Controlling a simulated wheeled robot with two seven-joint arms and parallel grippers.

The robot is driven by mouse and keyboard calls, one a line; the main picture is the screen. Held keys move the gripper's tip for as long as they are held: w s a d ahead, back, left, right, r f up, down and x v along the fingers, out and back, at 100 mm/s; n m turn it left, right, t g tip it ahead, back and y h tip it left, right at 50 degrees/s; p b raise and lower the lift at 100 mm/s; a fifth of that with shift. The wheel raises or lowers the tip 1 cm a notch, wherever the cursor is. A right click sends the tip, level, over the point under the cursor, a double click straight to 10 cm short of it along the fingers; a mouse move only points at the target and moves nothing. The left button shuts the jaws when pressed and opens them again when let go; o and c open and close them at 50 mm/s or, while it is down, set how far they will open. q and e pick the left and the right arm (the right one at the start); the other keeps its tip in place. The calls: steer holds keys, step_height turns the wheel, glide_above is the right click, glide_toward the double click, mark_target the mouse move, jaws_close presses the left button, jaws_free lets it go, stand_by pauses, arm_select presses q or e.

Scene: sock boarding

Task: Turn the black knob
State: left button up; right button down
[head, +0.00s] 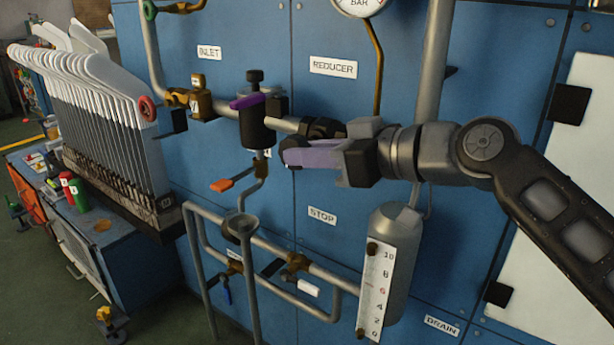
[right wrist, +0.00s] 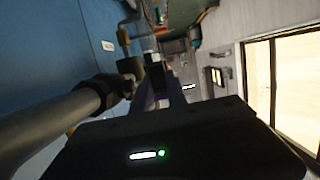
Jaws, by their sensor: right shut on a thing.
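The black knob (head: 319,127) sits on the grey pipe below the REDUCER label in the head view, partly hidden by my gripper. My right gripper (head: 296,152) reaches in from the right with its pale purple fingers at the knob, shut on it. The far finger is hidden. In the right wrist view, the fingers (right wrist: 158,92) stretch away from the dark gripper body, beside a grey pipe with a black fitting (right wrist: 108,90). The exact contact is too dark to see. My left gripper is in neither view.
A black cylinder (head: 256,128) with a purple piece stands left of the gripper. Below are an orange lever (head: 232,180), a funnel (head: 240,225) and a grey tank (head: 400,240) with a scale. White sock boards (head: 100,90) stand at left. A gauge (head: 358,4) is above.

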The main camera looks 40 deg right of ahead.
stand_by(0.4)
steer(key=c, duration=1.3)
jaws_free()
steer(key=p+v, duration=0.1)
steer(key=v, duration=0.7)
